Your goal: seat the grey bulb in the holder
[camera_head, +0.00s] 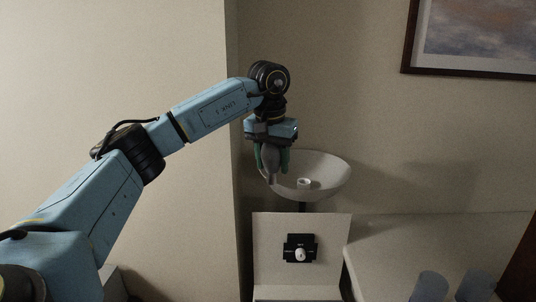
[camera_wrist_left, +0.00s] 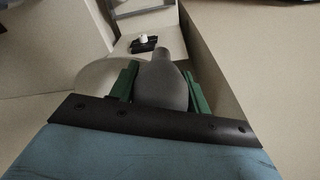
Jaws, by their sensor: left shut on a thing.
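My left gripper (camera_head: 271,160) is shut on the grey bulb (camera_head: 270,163), which hangs between its green fingers with the narrow end down. In the left wrist view the grey bulb (camera_wrist_left: 163,82) sits between the green fingers of the left gripper (camera_wrist_left: 160,85). A white bowl-shaped lamp (camera_head: 328,178) has a small white holder (camera_head: 304,183) inside it. The bulb is above the left part of the bowl, to the left of the holder in the head view. I cannot tell its exact height over the bowl. My right gripper is not in view.
A pale panel (camera_head: 270,232) in front of the lamp carries a black plate with a white knob (camera_head: 300,254). A light counter (camera_head: 430,245) lies to the right, with two bluish translucent shapes (camera_head: 430,287) at its front. A framed picture (camera_head: 475,38) hangs on the wall.

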